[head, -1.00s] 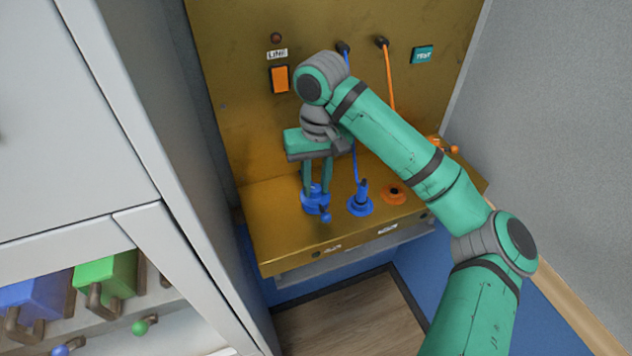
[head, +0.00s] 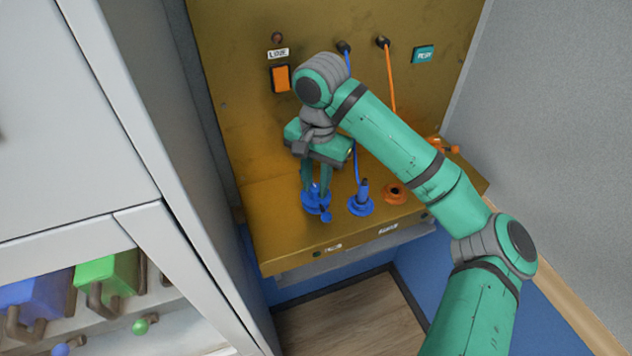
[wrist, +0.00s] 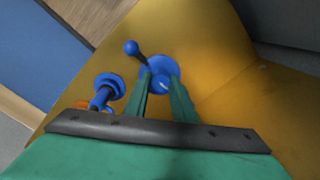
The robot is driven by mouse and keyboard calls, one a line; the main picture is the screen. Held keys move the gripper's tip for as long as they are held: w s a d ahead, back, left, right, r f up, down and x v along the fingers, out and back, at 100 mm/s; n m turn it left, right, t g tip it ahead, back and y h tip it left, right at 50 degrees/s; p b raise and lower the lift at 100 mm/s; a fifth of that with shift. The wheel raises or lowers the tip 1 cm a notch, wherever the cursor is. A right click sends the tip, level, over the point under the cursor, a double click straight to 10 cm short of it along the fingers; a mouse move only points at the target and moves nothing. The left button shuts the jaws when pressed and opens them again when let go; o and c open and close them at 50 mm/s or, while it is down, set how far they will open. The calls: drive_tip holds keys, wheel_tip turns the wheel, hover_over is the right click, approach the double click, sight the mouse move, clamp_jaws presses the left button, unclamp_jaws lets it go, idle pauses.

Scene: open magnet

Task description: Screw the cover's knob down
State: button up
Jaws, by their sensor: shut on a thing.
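The cover's blue knob (wrist: 164,84) shows between my fingertips in the wrist view, with a round blue base and a short white mark on it. A small blue ball-ended arm (wrist: 131,48) sticks out from its side. In the head view the blue base (head: 314,205) sits at the left of the brass shelf. My gripper (head: 315,190) points down from above and is shut on the knob. The fingers hide part of the knob, so its thread and height are hard to tell.
A blue socket with a plug and blue cable (head: 361,204) stands close to the right on the brass shelf (head: 290,250). An orange socket (head: 395,193) is farther right. The brass back panel carries an orange switch (head: 281,78). A grey cabinet is at left.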

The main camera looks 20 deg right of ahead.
sight(317, 189)
drive_tip(key=shift+m, duration=0.4)
drive_tip(key=o, duration=1.1)
drive_tip(key=shift+c, duration=0.2)
wheel_tip(317, 189, up, 11)
drive_tip(key=shift+s+d, duration=0.15)
drive_tip(key=shift+f, duration=0.1)
